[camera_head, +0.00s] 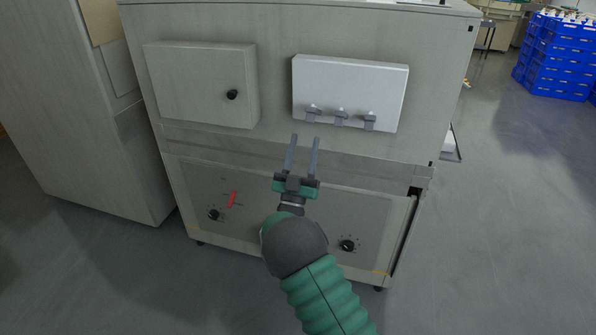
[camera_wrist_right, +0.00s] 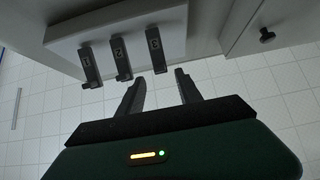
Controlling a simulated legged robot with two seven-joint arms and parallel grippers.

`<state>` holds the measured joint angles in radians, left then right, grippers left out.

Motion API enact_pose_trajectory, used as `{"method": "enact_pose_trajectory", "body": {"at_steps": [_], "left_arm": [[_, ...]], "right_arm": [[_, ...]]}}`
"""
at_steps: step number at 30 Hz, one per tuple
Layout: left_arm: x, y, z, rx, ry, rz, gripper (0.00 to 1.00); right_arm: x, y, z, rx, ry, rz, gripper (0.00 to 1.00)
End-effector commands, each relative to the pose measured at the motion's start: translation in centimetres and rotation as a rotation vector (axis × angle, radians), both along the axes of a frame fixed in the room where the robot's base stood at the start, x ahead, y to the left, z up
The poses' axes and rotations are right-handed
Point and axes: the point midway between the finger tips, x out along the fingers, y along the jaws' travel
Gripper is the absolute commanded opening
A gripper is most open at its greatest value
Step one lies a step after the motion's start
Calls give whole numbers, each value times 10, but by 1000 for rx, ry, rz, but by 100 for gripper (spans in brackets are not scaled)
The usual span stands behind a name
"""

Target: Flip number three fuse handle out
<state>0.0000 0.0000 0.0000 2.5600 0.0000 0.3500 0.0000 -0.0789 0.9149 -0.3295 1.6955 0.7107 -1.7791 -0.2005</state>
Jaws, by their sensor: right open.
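A white fuse box (camera_head: 350,85) is on the upper right of the cabinet front, with three grey fuse handles in a row along its lower edge: left (camera_head: 313,113), middle (camera_head: 341,117) and right (camera_head: 369,121). The right wrist view shows the same handles in reversed order (camera_wrist_right: 154,50) (camera_wrist_right: 121,58) (camera_wrist_right: 90,64). Their small number labels are too blurred for me to be sure which is three. My right gripper (camera_head: 304,138) is open and empty, just below the left handle in the head view, apart from it. It also shows in the wrist view (camera_wrist_right: 159,77). My left gripper is not in view.
A grey box with a black knob (camera_head: 232,94) is left of the fuse box. The lower panel (camera_head: 330,208) has a red lever (camera_head: 232,199) and two black dials. A tall cabinet (camera_head: 75,120) stands at left. Blue crates (camera_head: 555,60) are far right, with open floor before them.

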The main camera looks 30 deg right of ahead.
Motion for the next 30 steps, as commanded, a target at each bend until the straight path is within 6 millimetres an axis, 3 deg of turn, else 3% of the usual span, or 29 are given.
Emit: {"method": "enact_pose_trajectory", "body": {"at_steps": [6, 12, 27, 30], "left_arm": [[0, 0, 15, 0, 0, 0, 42], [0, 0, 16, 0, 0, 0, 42], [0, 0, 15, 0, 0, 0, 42], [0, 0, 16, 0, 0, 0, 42]], "right_arm": [[-27, 33, -44, 1, 8, 2, 42], [-42, 50, -69, 2, 4, 1, 42], [-45, 52, -72, 2, 2, 0, 42], [-38, 47, -73, 47, 34, 18, 42]]}}
